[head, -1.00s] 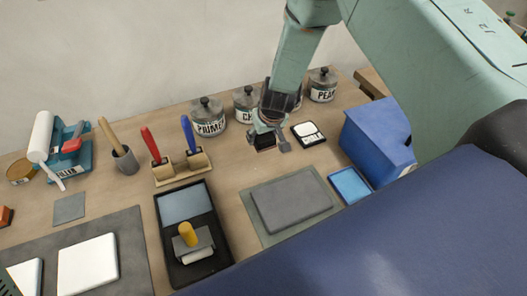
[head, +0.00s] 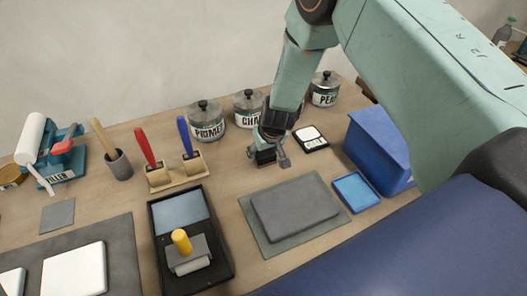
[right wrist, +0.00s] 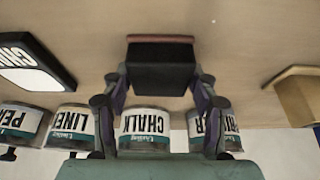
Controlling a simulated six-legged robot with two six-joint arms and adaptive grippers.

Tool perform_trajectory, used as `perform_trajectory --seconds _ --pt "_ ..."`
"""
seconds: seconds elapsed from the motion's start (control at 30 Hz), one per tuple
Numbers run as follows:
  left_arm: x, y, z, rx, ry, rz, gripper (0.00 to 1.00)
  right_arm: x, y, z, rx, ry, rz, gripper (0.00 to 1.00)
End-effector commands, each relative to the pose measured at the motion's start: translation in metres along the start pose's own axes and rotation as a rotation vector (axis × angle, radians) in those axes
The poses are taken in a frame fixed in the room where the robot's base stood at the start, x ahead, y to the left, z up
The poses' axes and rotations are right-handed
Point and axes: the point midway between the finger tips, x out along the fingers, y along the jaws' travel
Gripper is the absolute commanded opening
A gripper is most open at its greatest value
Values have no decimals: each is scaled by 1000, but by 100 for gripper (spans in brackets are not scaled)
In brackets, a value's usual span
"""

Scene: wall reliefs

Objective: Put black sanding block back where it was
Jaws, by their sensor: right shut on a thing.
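The black sanding block (right wrist: 162,68) is a dark box with a reddish-brown strip along its far edge in the right wrist view. My right gripper (right wrist: 160,92) is shut on it, with one finger on each side. In the head view the block (head: 265,158) shows small and dark between the fingers of the right gripper (head: 270,151), at or just above the wooden bench; I cannot tell if it touches. It is in front of the CHALK jar (head: 247,108) and left of a black-framed white pad (head: 311,138). My left gripper is not in view.
A PRIMER jar (head: 207,121) stands behind to the left. A grey slab (head: 294,205) on a mat lies in front. A blue bin (head: 378,150) and a blue tray (head: 356,192) are right. Bare bench surrounds the gripper.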

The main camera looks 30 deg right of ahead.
Motion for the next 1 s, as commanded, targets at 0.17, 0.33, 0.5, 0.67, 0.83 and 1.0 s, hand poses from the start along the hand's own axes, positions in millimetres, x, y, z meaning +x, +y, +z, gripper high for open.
perform_trajectory --seconds 0.17,0.33,0.5,0.67,0.83,1.0 --pt "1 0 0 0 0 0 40 2 0 1 0 -1 0 70" --pt "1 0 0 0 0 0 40 1 0 1 0 -1 0 82" --pt "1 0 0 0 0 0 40 1 0 1 0 -1 0 82" --pt "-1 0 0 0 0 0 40 -1 0 0 0 -1 0 82" --pt "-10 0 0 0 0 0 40 -24 0 -2 2 1 -1 82" --pt "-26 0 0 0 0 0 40 -62 0 -3 1 1 -1 82"
